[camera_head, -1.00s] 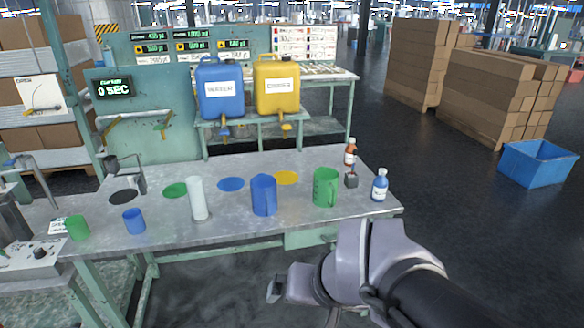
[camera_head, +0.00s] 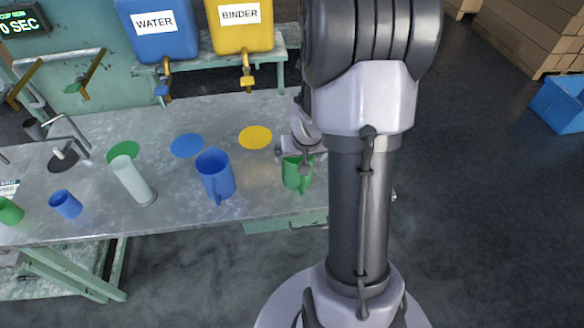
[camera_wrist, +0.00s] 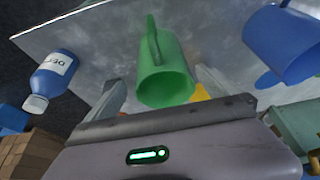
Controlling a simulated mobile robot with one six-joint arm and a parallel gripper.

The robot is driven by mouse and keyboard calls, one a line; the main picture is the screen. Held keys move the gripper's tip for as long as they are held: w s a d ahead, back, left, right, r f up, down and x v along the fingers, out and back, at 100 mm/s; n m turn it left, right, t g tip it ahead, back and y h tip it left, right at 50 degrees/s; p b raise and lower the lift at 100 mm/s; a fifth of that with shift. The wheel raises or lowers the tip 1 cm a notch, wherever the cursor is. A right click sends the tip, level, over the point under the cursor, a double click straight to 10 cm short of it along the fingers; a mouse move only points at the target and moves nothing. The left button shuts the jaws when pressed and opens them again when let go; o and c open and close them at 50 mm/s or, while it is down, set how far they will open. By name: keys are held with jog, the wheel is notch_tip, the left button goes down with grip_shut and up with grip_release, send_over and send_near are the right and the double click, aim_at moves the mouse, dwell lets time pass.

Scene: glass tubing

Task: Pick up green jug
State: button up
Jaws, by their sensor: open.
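The green jug (camera_head: 296,178) stands near the front right of the metal table, partly covered by my gripper and arm. In the wrist view the green jug (camera_wrist: 165,75) has its handle on the side away from the palm. My gripper (camera_wrist: 158,82) is open, with one finger on either side of the jug. I cannot tell whether the fingers touch it. In the head view my gripper (camera_head: 297,150) is at the jug, largely hidden by my arm.
A blue jug (camera_head: 216,175) stands to the left, beside a white cylinder (camera_head: 132,181). A blue bottle (camera_wrist: 50,80) is on the jug's other side in the wrist view. Yellow (camera_head: 256,137) and blue (camera_head: 187,145) discs mark the table. Water and binder containers stand behind.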

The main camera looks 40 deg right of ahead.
aim_at(292, 180)
jog(key=b+x, duration=0.1)
jog(key=x, duration=0.4)
jog(key=b+x, duration=0.1)
jog(key=x, duration=0.2)
jog(key=shift+w+d+f+b, duration=0.15)
jog(key=shift+w+b, duration=0.2)
jog(key=shift+w, duration=0.15)
jog(key=c, duration=1.3)
jog(key=shift+o, duration=0.2)
